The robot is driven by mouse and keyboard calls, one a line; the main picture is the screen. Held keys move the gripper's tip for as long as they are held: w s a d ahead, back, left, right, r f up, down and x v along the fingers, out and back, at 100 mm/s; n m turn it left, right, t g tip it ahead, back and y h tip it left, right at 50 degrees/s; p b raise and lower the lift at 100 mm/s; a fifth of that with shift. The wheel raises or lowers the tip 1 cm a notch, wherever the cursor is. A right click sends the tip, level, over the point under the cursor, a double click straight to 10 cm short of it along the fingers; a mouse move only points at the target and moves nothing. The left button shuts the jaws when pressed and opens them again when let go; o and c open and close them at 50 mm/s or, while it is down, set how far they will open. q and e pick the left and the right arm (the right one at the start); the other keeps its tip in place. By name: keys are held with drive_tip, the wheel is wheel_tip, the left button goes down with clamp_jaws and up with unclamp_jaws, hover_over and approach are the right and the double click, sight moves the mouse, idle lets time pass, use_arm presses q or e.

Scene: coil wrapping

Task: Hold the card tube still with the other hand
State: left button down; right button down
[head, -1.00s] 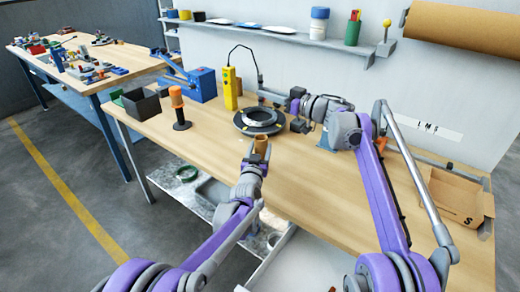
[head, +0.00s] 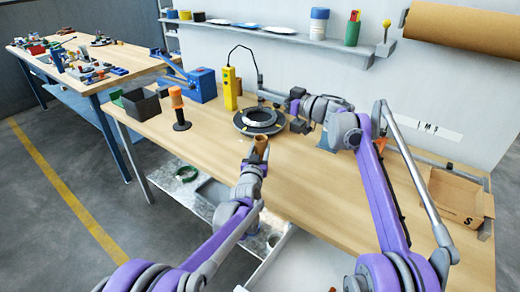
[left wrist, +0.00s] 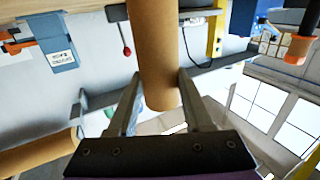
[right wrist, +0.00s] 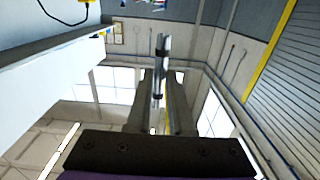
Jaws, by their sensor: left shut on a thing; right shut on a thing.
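The brown card tube (head: 262,148) is held in my left gripper (head: 255,160), above the bench's front edge and tilted slightly right at its top. In the left wrist view the tube (left wrist: 158,50) sits between both fingers of my left gripper (left wrist: 157,90). My right gripper (head: 288,104) is over the bench, right of the black ring stand (head: 244,128) with a pale coil (head: 259,117) on it. In the right wrist view my right gripper (right wrist: 160,80) is shut on a silvery rod with dark bands (right wrist: 162,60); its far end is unclear.
A yellow control box (head: 230,90), an orange-topped spindle (head: 178,105) and a dark bin (head: 141,104) stand at the bench's left. A cardboard box (head: 458,200) is at the right. The bench (head: 330,195) is clear in the middle front.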

idle(0.4)
hover_over(266, 141)
wheel_tip(266, 141, down, 10)
drive_tip(key=shift+d, duration=0.25)
use_arm(q)
drive_tip(key=shift+r, duration=0.1)
use_arm(e)
wheel_tip(266, 141, down, 7)
idle(1.2)
use_arm(q)
drive_tip(key=shift+s+r, duration=0.1)
use_arm(e)
drive_tip(key=shift+s, duration=0.15)
drive_tip(key=c, duration=0.7)
unclamp_jaws()
drive_tip(key=shift+c, duration=0.2)
use_arm(q)
drive_tip(key=shift+f, duration=0.25)
use_arm(e)
drive_tip(key=v, duration=1.2)
drive_tip(key=shift+r, duration=0.35)
